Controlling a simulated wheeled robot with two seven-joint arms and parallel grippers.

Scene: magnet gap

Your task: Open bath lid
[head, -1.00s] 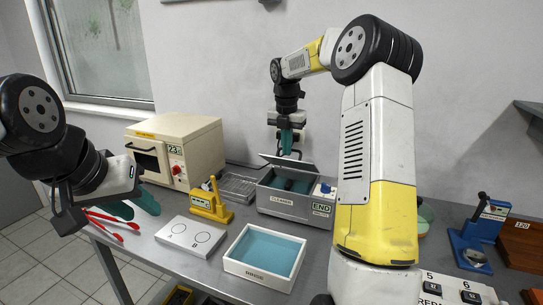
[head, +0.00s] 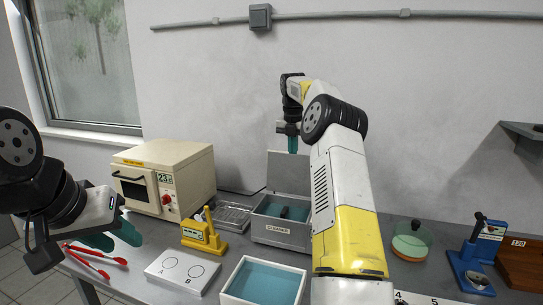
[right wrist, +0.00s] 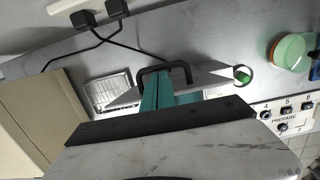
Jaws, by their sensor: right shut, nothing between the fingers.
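The grey bath (head: 268,236), labelled CLEANER, stands on the bench with its lid (head: 288,173) raised, standing nearly upright at the back. Its inside shows, with a dark item in teal liquid. My right gripper (head: 292,146) is above the lid's top edge, its teal fingers pointing down and shut with nothing between them. In the right wrist view, the fingers (right wrist: 160,92) are beside a black loop handle (right wrist: 166,70); I cannot tell whether they touch it. My left gripper (head: 112,238) is open and empty above the red tongs at the left.
A beige oven (head: 165,180), wire rack (head: 232,216), yellow gauge (head: 203,236), white A/B plate (head: 182,272) and rinse tray (head: 263,284) surround the bath. Red tongs (head: 95,262) lie at left.

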